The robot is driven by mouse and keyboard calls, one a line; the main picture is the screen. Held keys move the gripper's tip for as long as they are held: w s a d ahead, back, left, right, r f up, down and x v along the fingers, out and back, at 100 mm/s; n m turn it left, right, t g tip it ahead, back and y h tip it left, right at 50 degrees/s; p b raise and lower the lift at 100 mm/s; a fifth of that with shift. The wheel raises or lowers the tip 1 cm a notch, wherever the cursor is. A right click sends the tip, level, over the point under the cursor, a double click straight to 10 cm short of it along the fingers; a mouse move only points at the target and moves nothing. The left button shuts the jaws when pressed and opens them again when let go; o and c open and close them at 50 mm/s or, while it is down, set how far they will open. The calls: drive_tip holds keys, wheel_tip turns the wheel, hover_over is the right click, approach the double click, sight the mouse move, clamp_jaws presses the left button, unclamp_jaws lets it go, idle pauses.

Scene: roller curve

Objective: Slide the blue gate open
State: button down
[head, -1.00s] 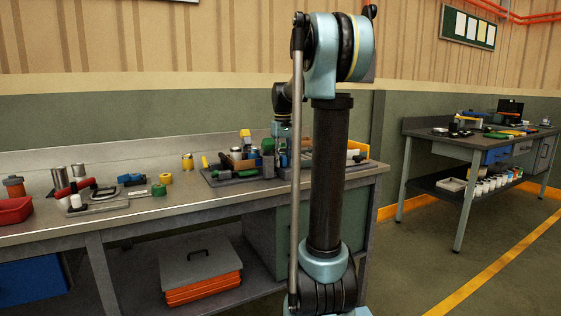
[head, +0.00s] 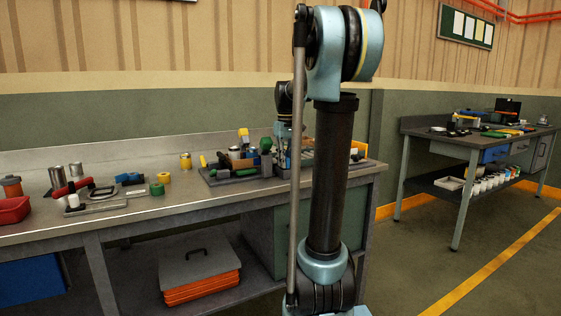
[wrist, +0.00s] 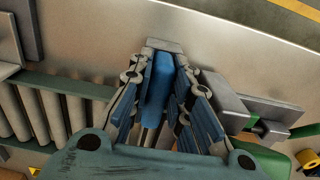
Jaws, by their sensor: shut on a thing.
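The blue gate (wrist: 158,80) is an upright-looking blue plate in the middle of the wrist view, between the two fingers of my gripper (wrist: 163,60). The fingers are shut on it, one on each side, near a grey end piece. In the head view my arm covers much of the gate's surroundings, and I cannot make out the gate there.
Grey rollers (wrist: 45,115) lie left of my gripper in the wrist view. A grey metal block (wrist: 225,105) and green parts stand close on the right. The workbench (head: 135,215) carries a red bin (head: 12,209) and several loose tools at left.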

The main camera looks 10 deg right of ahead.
drive_tip(key=shift+s, duration=0.25)
drive_tip(key=c, duration=1.5)
unclamp_jaws()
drive_tip(key=shift+r, duration=0.45)
wheel_tip(320, 180, up, 11)
drive_tip(key=s+f+m, duration=0.1)
drive_tip(key=s+f, duration=0.9)
drive_tip(key=f, duration=0.1)
drive_tip(key=s+a+f+m+t, duration=0.1)
drive_tip(key=s+f, duration=0.9)
drive_tip(key=f, duration=0.1)
drive_tip(key=s+f+m+t, duration=0.1)
drive_tip(key=s+f, duration=0.9)
drive_tip(key=f, duration=0.1)
drive_tip(key=shift+s+a+f, duration=0.1)
drive_tip(key=shift+s+a, duration=0.2)
drive_tip(key=shift+a, duration=0.05)
